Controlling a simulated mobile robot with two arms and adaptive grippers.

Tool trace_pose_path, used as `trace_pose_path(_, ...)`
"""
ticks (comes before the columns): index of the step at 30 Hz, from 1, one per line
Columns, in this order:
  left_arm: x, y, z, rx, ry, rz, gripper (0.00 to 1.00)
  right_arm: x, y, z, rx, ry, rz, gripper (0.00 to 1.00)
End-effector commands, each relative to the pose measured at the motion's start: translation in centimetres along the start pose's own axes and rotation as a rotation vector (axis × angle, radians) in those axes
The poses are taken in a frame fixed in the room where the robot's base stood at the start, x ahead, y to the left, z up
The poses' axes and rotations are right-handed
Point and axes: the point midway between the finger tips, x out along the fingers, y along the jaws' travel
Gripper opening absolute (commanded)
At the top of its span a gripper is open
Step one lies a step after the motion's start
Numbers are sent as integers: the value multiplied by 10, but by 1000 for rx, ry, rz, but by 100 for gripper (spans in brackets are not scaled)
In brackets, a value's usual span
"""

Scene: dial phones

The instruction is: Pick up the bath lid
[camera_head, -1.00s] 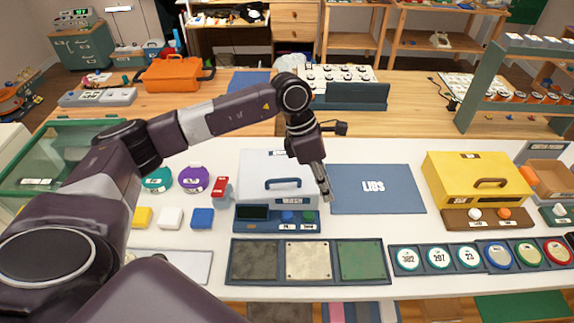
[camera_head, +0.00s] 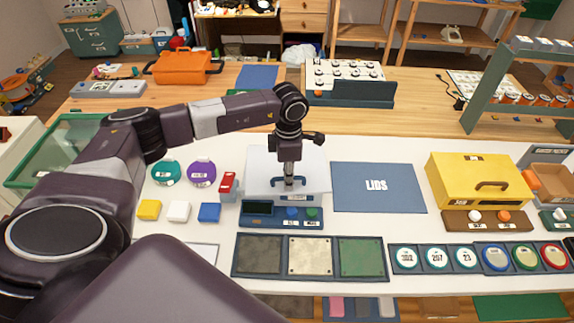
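The bath lid (camera_head: 316,170) is the pale top of the white box in the middle of the table, with a blue handle (camera_head: 275,183). My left gripper (camera_head: 289,182) points straight down over the lid, its fingertips at the handle. Its fingers look narrow and partly hide the handle. I cannot tell whether they are around it or closed on it. The lid sits on its box. My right gripper is not in view.
A blue mat marked LIDS (camera_head: 380,188) lies bare to the right of the box. A blue control panel (camera_head: 272,216) with buttons is in front of it. A yellow box (camera_head: 450,170) stands farther right. A red object (camera_head: 228,186) stands close on the left.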

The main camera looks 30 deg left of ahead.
Motion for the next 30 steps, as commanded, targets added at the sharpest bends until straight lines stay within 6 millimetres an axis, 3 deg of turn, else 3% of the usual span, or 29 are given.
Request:
trace_pose_path(6,1,0,0,1,0,0,15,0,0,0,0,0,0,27)
trace_pose_path(11,1,0,0,1,0,0,0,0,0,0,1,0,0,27)
trace_pose_path(30,-10,1,1,1,-3,3,0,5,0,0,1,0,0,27)
